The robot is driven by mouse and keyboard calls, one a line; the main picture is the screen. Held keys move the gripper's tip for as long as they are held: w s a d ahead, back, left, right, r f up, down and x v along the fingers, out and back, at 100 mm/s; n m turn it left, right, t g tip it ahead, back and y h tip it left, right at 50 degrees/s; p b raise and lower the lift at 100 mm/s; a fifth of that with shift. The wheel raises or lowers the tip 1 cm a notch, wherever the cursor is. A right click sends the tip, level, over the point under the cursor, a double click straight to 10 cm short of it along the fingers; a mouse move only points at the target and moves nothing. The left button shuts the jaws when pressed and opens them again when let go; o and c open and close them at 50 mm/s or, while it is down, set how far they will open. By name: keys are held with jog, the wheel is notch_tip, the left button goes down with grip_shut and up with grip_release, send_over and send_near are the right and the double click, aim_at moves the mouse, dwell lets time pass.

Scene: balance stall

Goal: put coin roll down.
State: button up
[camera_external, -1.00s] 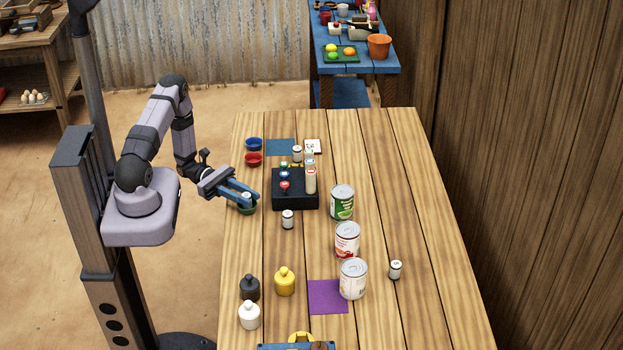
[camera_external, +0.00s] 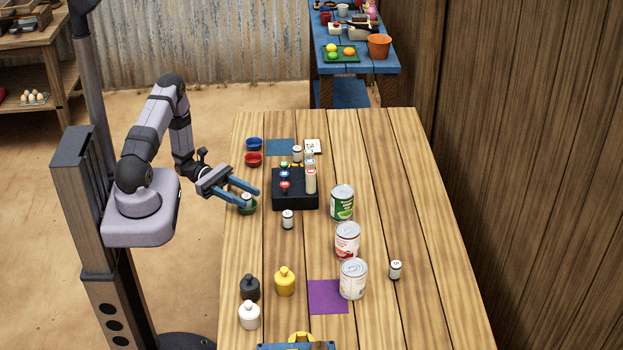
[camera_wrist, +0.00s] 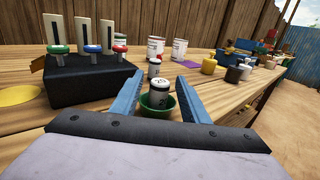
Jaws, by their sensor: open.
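A white coin roll with dark ends (camera_external: 246,198) stands in a small green bowl (camera_external: 247,210) at the left edge of the table. The same coin roll (camera_wrist: 158,88) and green bowl (camera_wrist: 146,103) show between my fingers in the wrist view. My gripper (camera_external: 254,195) is open, with its blue fingers on either side of the roll. In the wrist view my gripper (camera_wrist: 158,94) shows a gap between each finger and the roll. The lower part of the roll is hidden inside the bowl.
A black box with coloured knobs (camera_external: 296,200) stands just right of the bowl. A similar white roll (camera_external: 288,220) stands nearby. Red (camera_external: 254,160) and blue bowls (camera_external: 254,144) are behind. Cans (camera_external: 342,202) stand further right. The table in front of the bowl is clear.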

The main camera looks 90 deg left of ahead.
jog(key=b+v, duration=0.3)
jog(key=v, duration=0.8)
jog(key=shift+s, duration=0.15)
jog(key=w+d+m+g+y, duration=0.2)
jog(key=d+m+g+y, duration=0.9)
jog(key=d+m, duration=0.9)
jog(key=r+m+g, duration=0.1)
jog(key=m+g, duration=0.2)
jog(key=m, duration=0.5)
jog(key=shift+w+d, duration=0.3)
jog(key=shift+r, duration=0.1)
